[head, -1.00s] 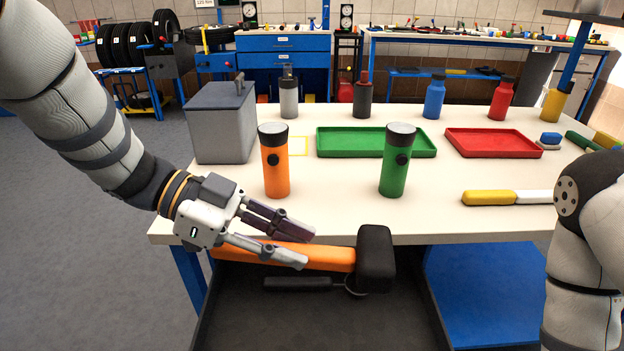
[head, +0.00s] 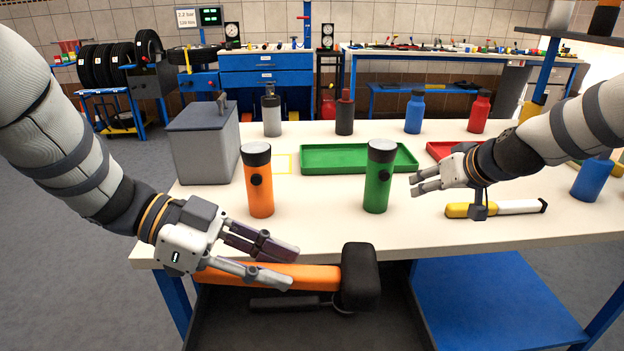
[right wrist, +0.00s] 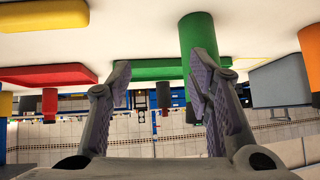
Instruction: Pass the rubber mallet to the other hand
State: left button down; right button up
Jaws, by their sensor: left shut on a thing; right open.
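The rubber mallet (head: 359,277) has a black head and an orange handle. In the head view it lies level in front of the table's near edge, head to the right. My left gripper (head: 284,268) is shut on its orange handle, at the lower left. My right gripper (head: 417,185) is open and empty above the table, to the right of the green flashlight. It also shows in the right wrist view (right wrist: 160,75), fingers apart, with the green flashlight (right wrist: 200,40) beyond them. The mallet is not visible in the right wrist view.
On the table (head: 320,225) stand an orange flashlight (head: 259,183), the green flashlight (head: 379,178), a grey box (head: 203,150) and a green tray (head: 330,158). A yellow-and-white tool (head: 515,207) lies below my right gripper. A dark tray (head: 400,325) is below the mallet.

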jog(key=s+a+r+n+g+y, duration=0.1)
jog(key=a+r+n+y, duration=0.1)
jog(key=a, duration=0.5)
jog(key=s+a+r+n+g+y, duration=0.1)
jog(key=a+r+n+y, duration=0.15)
jog(key=a, duration=0.35)
notch_tip(320, 180, up, 10)
jog(key=n+g+h, duration=0.6)
jog(key=n+g, duration=0.1)
jog(key=n, duration=0.5)
send_over(312, 270)
jog(key=shift+m, duration=0.25)
notch_tip(312, 270, down, 12)
jog(key=shift+r, duration=0.1)
